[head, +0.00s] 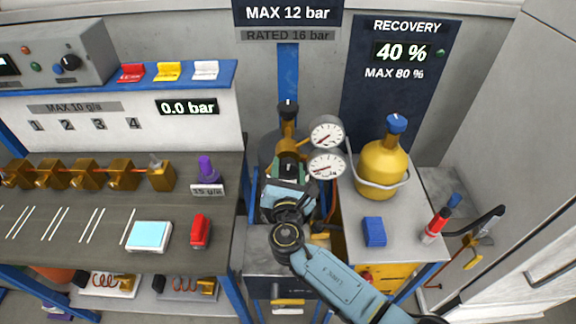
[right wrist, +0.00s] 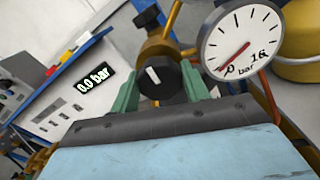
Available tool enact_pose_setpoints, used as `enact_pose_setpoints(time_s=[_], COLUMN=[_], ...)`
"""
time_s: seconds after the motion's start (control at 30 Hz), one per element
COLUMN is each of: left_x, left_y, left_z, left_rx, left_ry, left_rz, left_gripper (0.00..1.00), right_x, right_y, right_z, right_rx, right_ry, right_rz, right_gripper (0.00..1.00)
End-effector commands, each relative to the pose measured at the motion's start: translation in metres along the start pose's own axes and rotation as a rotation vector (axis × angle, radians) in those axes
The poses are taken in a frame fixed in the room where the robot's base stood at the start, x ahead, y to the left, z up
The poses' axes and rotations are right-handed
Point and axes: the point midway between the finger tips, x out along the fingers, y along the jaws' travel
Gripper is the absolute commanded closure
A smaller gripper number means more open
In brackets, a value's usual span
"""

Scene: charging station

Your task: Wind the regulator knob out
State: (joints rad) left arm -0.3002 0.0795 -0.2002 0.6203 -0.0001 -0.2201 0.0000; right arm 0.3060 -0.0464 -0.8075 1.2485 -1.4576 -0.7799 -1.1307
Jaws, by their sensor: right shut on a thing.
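The regulator knob (right wrist: 156,78) is black with a white mark. In the right wrist view it sits between the two green fingers of my right gripper (right wrist: 162,84), which is shut on it. In the head view my right gripper (head: 288,170) reaches in from the lower right and hides most of the knob. A white gauge (right wrist: 241,42) beside the knob has a red needle near the 0 end of its scale. In the head view two gauges, the upper one (head: 327,132) and the lower one (head: 327,164), sit right of the gripper. My left gripper is not in view.
A yellow cylinder (head: 382,168) stands right of the gauges. A blue block (head: 374,232) and a red bottle (head: 437,224) are nearby. The bench at left carries brass fittings (head: 88,176). A display (head: 188,107) reads 0.0 bar. A black valve knob (head: 288,108) is behind.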

Motion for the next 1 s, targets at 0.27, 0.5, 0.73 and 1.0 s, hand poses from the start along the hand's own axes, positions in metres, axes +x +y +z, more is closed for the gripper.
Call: enact_pose_setpoints(time_s=[0.27, 0.5, 0.73, 1.0], left_x=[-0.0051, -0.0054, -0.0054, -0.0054], left_y=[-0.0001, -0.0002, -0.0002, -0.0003], left_z=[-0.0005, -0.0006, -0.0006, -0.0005], left_rx=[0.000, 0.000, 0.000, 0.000], left_ry=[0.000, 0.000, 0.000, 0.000], left_rz=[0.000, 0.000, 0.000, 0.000], left_gripper=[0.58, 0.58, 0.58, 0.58], right_x=[-0.0002, -0.0003, -0.0003, -0.0002], right_y=[-0.0002, -0.0004, -0.0005, -0.0004], right_z=[-0.0006, -0.0009, -0.0010, -0.0006], right_rx=[-0.078, -0.092, -0.093, -0.090], right_ry=[0.001, 0.001, 0.001, 0.001], right_rz=[0.000, 0.000, 0.000, 0.000], right_gripper=[0.77, 0.77, 0.77, 0.33])
